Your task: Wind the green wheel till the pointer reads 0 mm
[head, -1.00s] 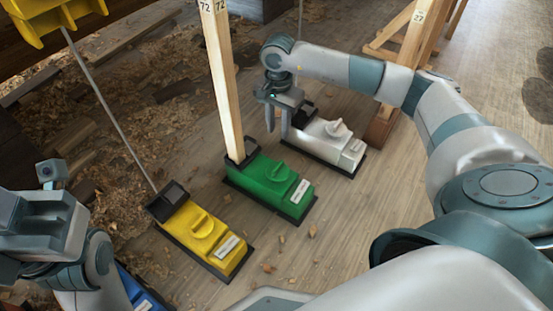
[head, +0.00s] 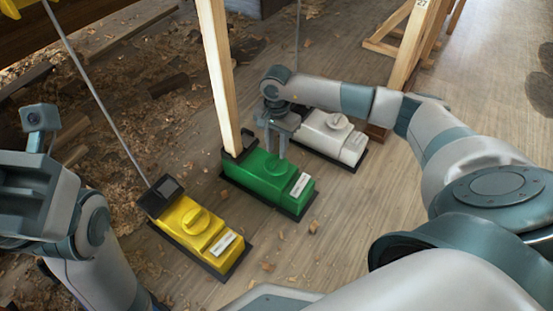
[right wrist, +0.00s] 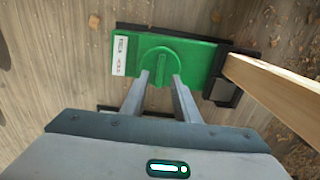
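The green box (head: 262,176) stands on a black base on the plank floor, with a white label at its near end. Its green wheel (right wrist: 160,62), a round knob with a raised bar, shows in the right wrist view. My right gripper (right wrist: 159,77) is open, its two fingertips apart on either side of the wheel's near part; I cannot tell whether they touch it. In the head view the right gripper (head: 276,155) hides most of the wheel. No pointer or scale reading is legible. My left gripper (head: 28,190) is at the left edge, its fingers out of sight.
A yellow box (head: 205,232) stands left of the green one and a white box (head: 330,137) to its right, partly behind my arm. A wooden post (head: 216,75) rises from the green box's far end. Wood chips lie around. A wooden trestle (head: 400,55) stands behind.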

